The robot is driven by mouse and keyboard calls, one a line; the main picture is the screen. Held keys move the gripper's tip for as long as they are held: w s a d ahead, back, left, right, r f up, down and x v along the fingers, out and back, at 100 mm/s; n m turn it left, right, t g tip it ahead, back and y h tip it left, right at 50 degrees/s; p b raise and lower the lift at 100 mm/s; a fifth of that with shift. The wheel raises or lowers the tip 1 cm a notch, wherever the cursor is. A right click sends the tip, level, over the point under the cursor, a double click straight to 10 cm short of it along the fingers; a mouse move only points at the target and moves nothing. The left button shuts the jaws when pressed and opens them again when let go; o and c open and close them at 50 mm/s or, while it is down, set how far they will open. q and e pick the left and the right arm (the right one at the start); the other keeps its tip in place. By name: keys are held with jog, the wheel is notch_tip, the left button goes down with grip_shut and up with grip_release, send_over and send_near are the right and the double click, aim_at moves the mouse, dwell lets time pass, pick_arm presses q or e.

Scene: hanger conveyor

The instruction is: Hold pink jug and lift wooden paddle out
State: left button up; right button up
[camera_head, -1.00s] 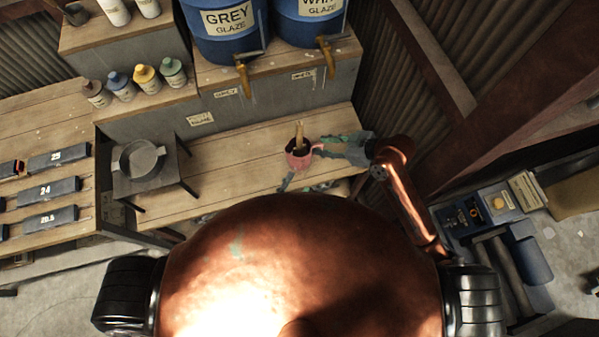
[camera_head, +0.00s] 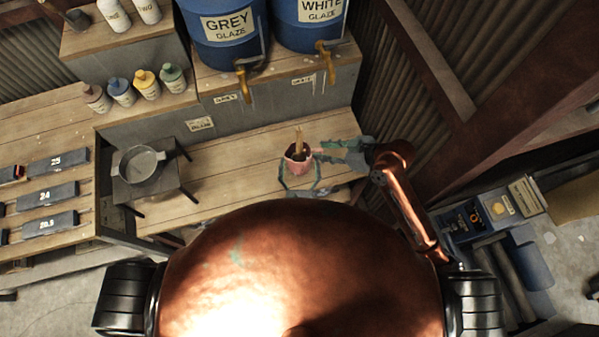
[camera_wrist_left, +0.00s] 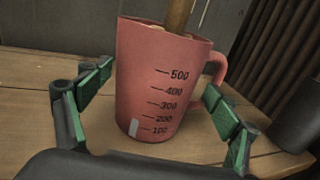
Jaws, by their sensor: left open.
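The pink jug (camera_head: 297,166) stands upright on the wooden bench. In the left wrist view the jug (camera_wrist_left: 160,85) shows a dark scale and a handle on its right side. The wooden paddle (camera_head: 298,138) sticks up out of the jug; its lower end is hidden inside, and its shaft (camera_wrist_left: 178,14) shows in the wrist view. My left gripper (camera_head: 299,180) is open on the near side of the jug; in the wrist view its green-padded fingers (camera_wrist_left: 158,97) are spread to either side, apparently not closed on it. My right gripper (camera_head: 328,151) is right of the jug near its handle; its jaws are unclear.
A small dark stand (camera_head: 155,190) with a round grey pan (camera_head: 140,165) is left on the bench (camera_head: 225,185). Behind are a grey step, several glaze bottles (camera_head: 147,84) and blue glaze barrels (camera_head: 228,32) with taps. Bench boards between stand and jug are clear.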

pick_arm(q)
jog(key=shift+w, duration=1)
